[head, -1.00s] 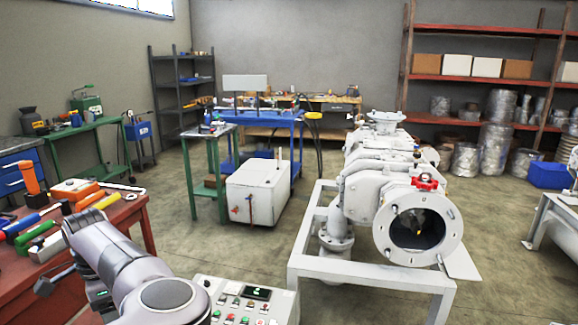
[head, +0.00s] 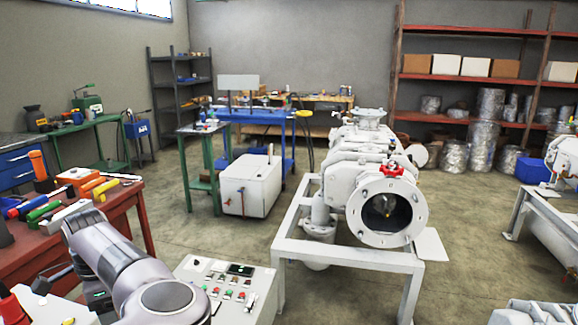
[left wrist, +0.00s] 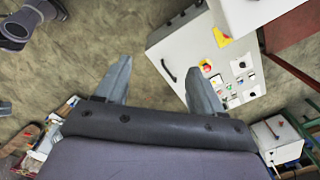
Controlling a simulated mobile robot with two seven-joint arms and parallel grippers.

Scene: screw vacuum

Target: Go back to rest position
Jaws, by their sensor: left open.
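My left arm enters the head view from the lower left, in front of the red tool bench. Its gripper is out of that view. In the left wrist view my left gripper (left wrist: 158,85) is open, with its two grey fingers apart and nothing between them. A control box (left wrist: 215,70) with buttons and a handle lies beyond the right finger, apart from it as far as I can tell. My right gripper is not clearly shown. The white vacuum pump (head: 375,185) stands on a white frame right of centre in the head view, with its round flange (head: 387,212) facing me.
A control panel (head: 225,285) with buttons and a small display stands close by at the bottom. The red bench (head: 135,215) with several tools is at left. A white box (head: 250,185) stands mid-floor. Open floor (head: 470,240) lies right of the pump.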

